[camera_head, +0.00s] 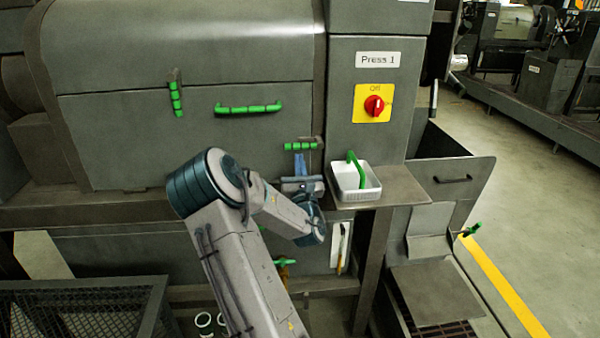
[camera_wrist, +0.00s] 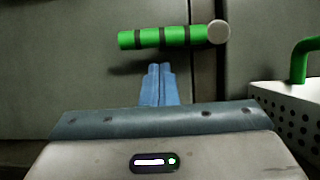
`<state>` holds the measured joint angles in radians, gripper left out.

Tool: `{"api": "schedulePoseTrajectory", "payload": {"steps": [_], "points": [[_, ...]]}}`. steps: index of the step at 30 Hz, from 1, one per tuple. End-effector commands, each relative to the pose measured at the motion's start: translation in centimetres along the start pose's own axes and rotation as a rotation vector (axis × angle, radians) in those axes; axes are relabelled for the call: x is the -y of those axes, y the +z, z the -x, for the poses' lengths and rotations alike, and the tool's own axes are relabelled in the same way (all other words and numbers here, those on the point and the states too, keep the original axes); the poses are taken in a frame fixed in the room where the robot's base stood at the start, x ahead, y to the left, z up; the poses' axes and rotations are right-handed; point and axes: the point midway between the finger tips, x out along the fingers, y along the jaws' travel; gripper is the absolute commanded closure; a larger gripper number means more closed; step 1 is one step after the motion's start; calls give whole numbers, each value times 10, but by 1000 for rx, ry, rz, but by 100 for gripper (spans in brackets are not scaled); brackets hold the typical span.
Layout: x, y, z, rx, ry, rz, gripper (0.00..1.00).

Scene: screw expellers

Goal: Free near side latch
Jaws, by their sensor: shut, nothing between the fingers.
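A green latch lever (camera_head: 301,146) with dark bands lies horizontally at the lower right of the press cover (camera_head: 120,135). In the wrist view the same lever (camera_wrist: 160,37) runs level to a round grey pivot at its right end. My gripper (camera_head: 299,156) is just below this lever. Its blue fingers (camera_wrist: 158,68) are shut together and empty, their tips a little below the lever in the picture. I cannot tell whether they touch it. A second green latch lever (camera_head: 177,98) hangs vertically at the cover's upper left. A green bar handle (camera_head: 248,108) sits between them.
A white perforated basket (camera_head: 370,190) with a green handle stands on a ledge (camera_head: 408,188) just right of my gripper. A red switch (camera_head: 374,105) on a yellow plate is above it. A mesh-topped frame (camera_head: 90,310) is at lower left.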

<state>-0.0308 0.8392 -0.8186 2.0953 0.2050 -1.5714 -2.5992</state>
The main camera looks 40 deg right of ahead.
Motion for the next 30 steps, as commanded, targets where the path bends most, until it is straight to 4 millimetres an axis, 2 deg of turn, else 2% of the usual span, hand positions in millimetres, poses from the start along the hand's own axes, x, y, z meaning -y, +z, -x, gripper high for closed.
{"api": "schedulePoseTrajectory", "payload": {"steps": [1,5,30], "points": [[0,6,-2,0,-1,-1,100],[0,10,-2,-1,1,0,100],[-3,15,-4,-1,-31,-68,100]]}}
